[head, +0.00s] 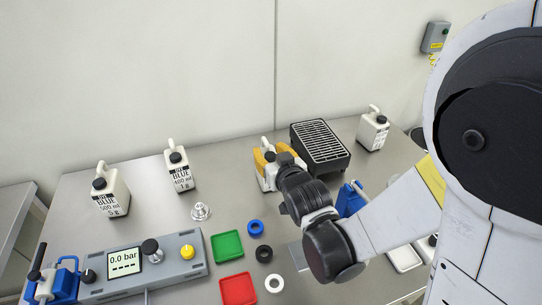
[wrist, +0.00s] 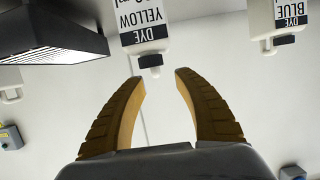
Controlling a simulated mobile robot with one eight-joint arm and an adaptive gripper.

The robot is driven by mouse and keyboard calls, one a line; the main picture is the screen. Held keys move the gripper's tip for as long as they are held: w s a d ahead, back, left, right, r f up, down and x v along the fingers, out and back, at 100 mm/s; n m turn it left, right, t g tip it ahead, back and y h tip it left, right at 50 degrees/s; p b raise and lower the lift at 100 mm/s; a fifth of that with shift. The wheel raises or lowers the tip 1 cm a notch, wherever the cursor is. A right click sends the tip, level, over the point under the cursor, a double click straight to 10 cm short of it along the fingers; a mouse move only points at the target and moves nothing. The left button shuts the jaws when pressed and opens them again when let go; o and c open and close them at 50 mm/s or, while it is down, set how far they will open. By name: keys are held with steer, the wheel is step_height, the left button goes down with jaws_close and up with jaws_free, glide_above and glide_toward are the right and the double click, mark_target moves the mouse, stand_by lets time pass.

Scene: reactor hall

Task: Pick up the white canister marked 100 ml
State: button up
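A white canister marked DYE BLUE 100 ml (head: 180,171) with a black cap stands upright at the back left of the bench in the head view. A blue-dye canister, its volume cut off, shows at the top right of the wrist view (wrist: 290,18). My gripper (head: 266,158) (wrist: 160,80) is open and empty, its orange fingers apart. Just beyond the fingertips, a white canister marked DYE YELLOW (wrist: 145,30) appears upside down in the wrist view, its volume mark cut off. In the head view my gripper mostly hides it.
A white 500 ml blue-dye canister (head: 111,190) stands farther left. A black grilled box (head: 320,148) is right of my gripper, with another white canister (head: 372,130) beyond. A pressure panel (head: 145,262), green tray (head: 227,246), red tray (head: 238,289) and several rings lie in front.

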mark_target(263, 140)
steer(key=x, duration=0.2)
steer(key=b+x, duration=0.1)
steer(key=x, duration=0.2)
steer(key=b+x, duration=0.1)
steer(key=x, duration=0.2)
steer(key=shift+w+d+f, duration=0.15)
steer(key=shift+w+d, duration=0.1)
steer(key=shift+w, duration=0.05)
jaws_close()
